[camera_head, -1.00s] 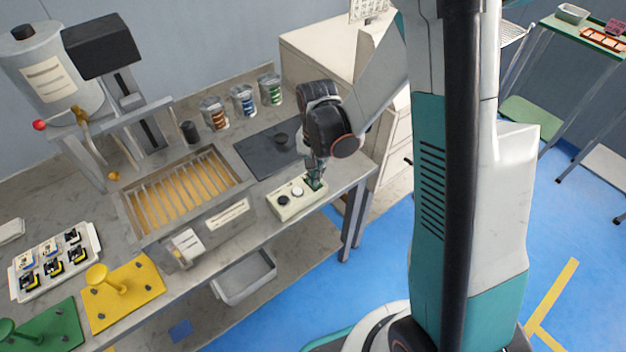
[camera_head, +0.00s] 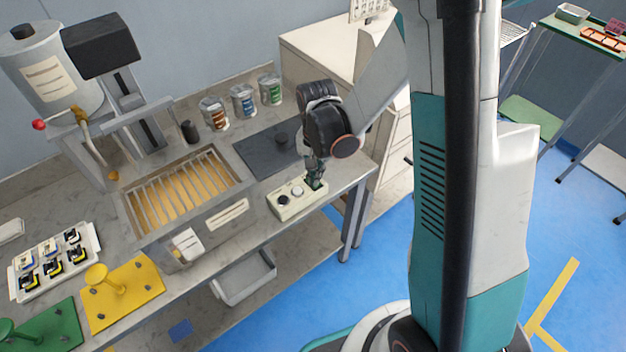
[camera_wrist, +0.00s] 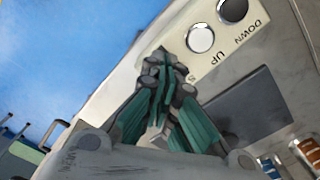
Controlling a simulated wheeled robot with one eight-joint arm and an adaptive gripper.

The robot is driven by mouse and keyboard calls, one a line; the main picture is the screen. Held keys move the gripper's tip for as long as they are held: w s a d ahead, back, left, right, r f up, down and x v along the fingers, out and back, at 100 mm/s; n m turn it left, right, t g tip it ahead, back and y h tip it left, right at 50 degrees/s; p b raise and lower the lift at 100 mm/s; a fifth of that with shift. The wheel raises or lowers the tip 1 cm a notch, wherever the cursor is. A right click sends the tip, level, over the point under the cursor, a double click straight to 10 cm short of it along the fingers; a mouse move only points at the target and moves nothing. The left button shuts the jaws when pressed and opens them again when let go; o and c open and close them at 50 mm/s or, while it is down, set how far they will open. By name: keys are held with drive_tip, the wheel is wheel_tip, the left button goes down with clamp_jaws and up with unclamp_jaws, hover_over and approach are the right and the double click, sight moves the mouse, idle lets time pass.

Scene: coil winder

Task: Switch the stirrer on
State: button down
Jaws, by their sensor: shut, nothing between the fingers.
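A cream control box (camera_head: 284,209) sits at the front right edge of the bench. In the wrist view it has a black button (camera_wrist: 232,9) labelled DOWN and a white button (camera_wrist: 200,38) labelled UP. A third label is mostly covered by my fingers; only a letter or so shows. My gripper (camera_head: 315,186) is shut and empty, pointing down at the right end of the box. In the wrist view my gripper (camera_wrist: 163,58) hides whatever control is there. I cannot tell whether the fingertips touch it.
A tank (camera_head: 50,70) and a black-headed column (camera_head: 103,47) stand at the back left, behind a basin with a grille (camera_head: 182,193). A dark plate (camera_head: 262,154) lies behind the box. Several cans (camera_head: 243,100) stand at the back. A cream cabinet (camera_head: 325,50) is at the right.

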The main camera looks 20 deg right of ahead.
drive_tip(key=shift+f+b, duration=0.85)
drive_tip(key=shift+f, duration=0.15)
idle(0.4)
drive_tip(key=shift+r, duration=0.15)
drive_tip(key=shift+r+p, duration=2.35)
drive_tip(key=shift+r, duration=1.05)
